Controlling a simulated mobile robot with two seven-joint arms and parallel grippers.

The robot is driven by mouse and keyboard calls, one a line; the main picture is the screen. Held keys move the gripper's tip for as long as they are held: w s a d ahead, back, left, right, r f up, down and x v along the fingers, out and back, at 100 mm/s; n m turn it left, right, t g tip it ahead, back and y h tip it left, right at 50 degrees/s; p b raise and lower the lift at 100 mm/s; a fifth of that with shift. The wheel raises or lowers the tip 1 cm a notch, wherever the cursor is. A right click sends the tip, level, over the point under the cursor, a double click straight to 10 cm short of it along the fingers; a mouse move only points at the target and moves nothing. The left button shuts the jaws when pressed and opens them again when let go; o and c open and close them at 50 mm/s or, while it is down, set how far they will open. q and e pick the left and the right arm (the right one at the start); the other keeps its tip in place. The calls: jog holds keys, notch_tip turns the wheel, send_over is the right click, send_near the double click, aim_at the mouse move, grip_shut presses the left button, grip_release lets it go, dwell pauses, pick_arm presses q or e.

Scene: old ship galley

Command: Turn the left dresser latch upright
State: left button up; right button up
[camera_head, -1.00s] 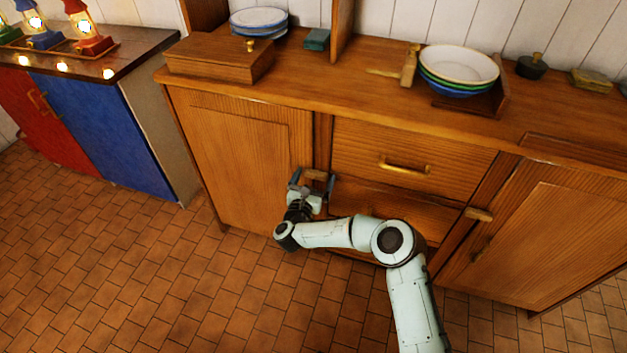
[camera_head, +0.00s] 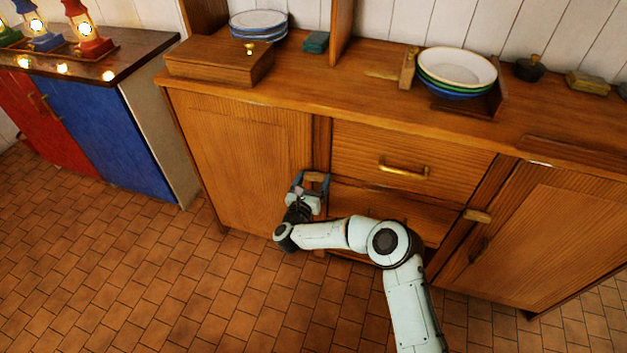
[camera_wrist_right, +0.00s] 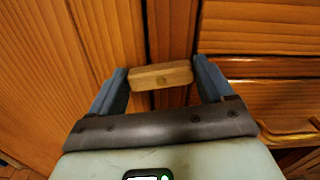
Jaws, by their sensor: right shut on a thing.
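The left dresser latch (camera_head: 317,178) is a small wooden bar on the post between the left door (camera_head: 240,150) and the drawers. It lies roughly sideways, close to horizontal, in the right wrist view (camera_wrist_right: 160,75). My right gripper (camera_head: 312,182) is at the latch and shut on it, with one blue-grey finger at each end of the bar, as the right wrist view (camera_wrist_right: 161,78) shows. The right dresser latch (camera_head: 478,215) also lies nearly sideways, beside the right door (camera_head: 545,235). My left gripper is not in view.
Two drawers with brass handles (camera_head: 404,169) are right of the gripper. The dresser top holds a wooden box (camera_head: 215,62), plates (camera_head: 258,22) and stacked bowls (camera_head: 457,68). A blue and red cabinet (camera_head: 90,125) stands left. The tiled floor (camera_head: 180,270) is clear.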

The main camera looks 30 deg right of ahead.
aim_at(313, 179)
jog(key=n, duration=0.3)
jog(key=shift+a+f+n+p, duration=0.1)
jog(key=shift+n+p, duration=0.2)
jog(key=shift+p, duration=0.05)
jog(key=n, duration=0.3)
jog(key=shift+w+f+n, duration=0.1)
jog(key=shift+n, duration=0.2)
jog(key=n, duration=0.4)
jog(key=shift+a+f+n+p, duration=0.1)
jog(key=shift+f+n+p, duration=0.05)
jog(key=shift+n+p, duration=0.2)
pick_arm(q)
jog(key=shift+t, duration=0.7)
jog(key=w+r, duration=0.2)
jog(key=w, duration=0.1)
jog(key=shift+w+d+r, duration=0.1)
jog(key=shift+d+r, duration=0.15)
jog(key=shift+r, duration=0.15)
pick_arm(e)
jog(key=n, duration=0.4)
jog(key=shift+f, duration=0.1)
jog(key=shift+n, duration=0.25)
